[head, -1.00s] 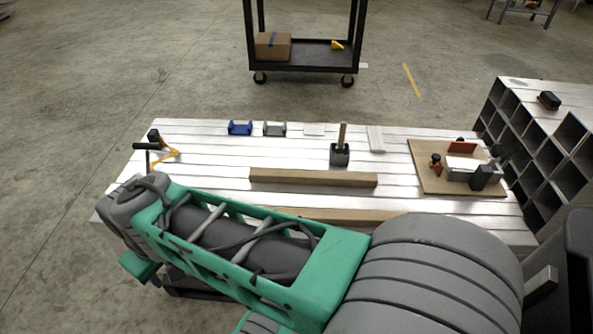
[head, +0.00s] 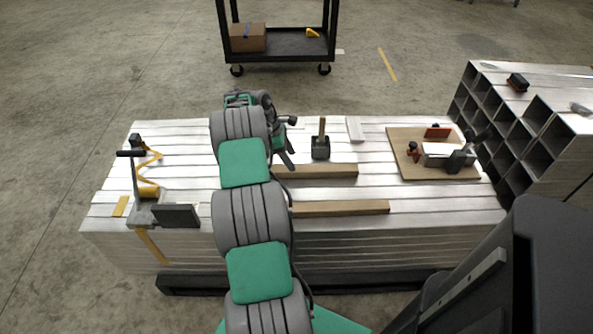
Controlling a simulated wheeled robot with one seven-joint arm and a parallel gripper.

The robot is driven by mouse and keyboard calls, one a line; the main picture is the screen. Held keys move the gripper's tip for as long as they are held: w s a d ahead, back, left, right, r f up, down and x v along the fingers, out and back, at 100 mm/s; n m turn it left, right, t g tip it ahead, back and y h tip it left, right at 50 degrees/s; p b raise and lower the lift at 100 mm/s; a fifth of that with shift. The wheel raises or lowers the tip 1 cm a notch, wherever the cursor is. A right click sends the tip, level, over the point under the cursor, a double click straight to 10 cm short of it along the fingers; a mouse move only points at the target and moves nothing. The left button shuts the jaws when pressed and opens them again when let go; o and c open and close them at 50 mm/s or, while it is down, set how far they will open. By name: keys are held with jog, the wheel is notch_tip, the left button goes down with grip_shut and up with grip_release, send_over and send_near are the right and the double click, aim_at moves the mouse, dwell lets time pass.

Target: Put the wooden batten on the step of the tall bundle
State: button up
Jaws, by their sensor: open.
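Two wooden battens lie on the low bundle (head: 440,205): a back batten (head: 325,171) and a front batten (head: 340,208), roughly parallel. I cannot tell which one the task means. My arm covers the left ends of both. My gripper (head: 288,146) is open and empty, just above and behind the left end of the back batten; I cannot tell if it touches it. The tall bundle (head: 510,140) of square tubes stands at the right, its tube ends facing left. Its top outline changes height, but the step is not clearly seen.
A mallet (head: 320,147) stands behind the back batten. A board (head: 395,150) with a clamped fixture lies at the right of the low bundle. A yellow-handled tool (head: 148,190) sits at the left. A sander-like block (head: 517,82) lies on the tall bundle. A black cart (head: 285,45) stands behind.

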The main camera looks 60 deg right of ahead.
aim_at(296, 172)
jog(key=x, duration=0.2)
jog(key=b+x, duration=0.1)
jog(key=x, duration=0.4)
jog(key=shift+w+d+f+b, duration=0.2)
jog(key=shift+w+f+b, duration=0.05)
jog(key=shift+w+b, duration=0.05)
jog(key=shift+c, duration=0.5)
grip_shut()
jog(key=shift+r, duration=0.1)
